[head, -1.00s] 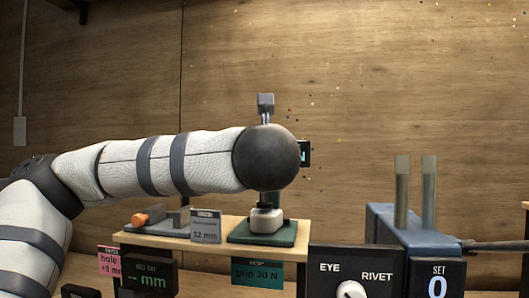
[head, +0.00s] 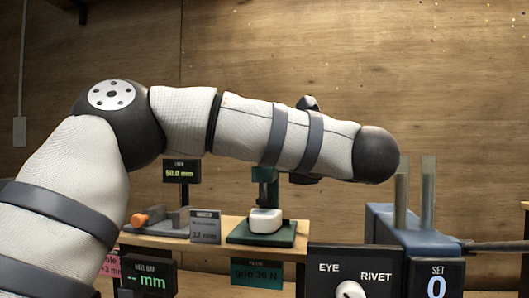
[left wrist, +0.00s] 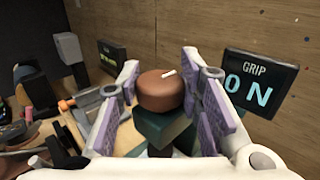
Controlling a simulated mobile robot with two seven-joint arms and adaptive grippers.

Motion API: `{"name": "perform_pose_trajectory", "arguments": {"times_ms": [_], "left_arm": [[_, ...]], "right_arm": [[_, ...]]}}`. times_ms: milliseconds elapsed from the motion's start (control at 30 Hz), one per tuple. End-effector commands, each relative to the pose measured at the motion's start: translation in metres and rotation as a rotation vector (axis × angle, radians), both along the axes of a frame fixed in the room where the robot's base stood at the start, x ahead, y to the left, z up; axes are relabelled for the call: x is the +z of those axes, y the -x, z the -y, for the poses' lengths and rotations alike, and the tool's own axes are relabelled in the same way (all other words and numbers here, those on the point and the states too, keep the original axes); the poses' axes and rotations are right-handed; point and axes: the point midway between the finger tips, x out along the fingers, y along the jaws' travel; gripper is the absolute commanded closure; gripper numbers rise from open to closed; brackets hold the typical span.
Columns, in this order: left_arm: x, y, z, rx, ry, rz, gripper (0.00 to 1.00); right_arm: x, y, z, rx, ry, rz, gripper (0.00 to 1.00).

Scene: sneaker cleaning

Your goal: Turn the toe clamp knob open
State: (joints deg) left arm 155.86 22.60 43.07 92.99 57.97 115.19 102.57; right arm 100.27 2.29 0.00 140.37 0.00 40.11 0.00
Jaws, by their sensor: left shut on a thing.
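A round brown knob (left wrist: 158,91) with a white mark on its top sits on a dark green block in the left wrist view. My left gripper (left wrist: 163,72) is shut on it, with one purple-padded finger on each side. In the head view my left arm covers the knob and the gripper. My right gripper is not in view.
A display (left wrist: 258,85) behind the knob reads GRIP 0 N. A grey fixture with an orange knob (head: 139,220) stands left of the clamp stand. A blue machine (head: 386,229) with two upright posts and an EYE/RIVET panel (head: 330,260) stands at right.

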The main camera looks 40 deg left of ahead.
Motion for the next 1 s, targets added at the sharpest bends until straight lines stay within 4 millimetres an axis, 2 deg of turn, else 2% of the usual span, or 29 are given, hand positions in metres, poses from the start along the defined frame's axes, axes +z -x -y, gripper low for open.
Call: {"name": "perform_pose_trajectory", "arguments": {"times_ms": [500, 533, 600, 867, 1000], "left_arm": [[-0.004, -0.001, -0.001, 0.012, 0.004, -0.012, 0.95], [-0.004, -0.001, -0.001, 0.012, 0.004, -0.012, 0.60], [-0.004, -0.001, -0.001, 0.011, 0.003, -0.010, 0.47], [-0.002, -0.001, 0.000, 0.010, 0.002, -0.006, 0.47], [0.000, 0.003, 0.016, 0.005, -0.003, -0.004, 0.47]], "right_arm": [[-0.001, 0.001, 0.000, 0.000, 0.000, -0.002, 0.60], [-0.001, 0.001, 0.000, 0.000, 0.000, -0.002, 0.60], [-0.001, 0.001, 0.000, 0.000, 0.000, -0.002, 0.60], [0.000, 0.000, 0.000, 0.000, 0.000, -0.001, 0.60], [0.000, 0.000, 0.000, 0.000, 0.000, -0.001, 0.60]]}}
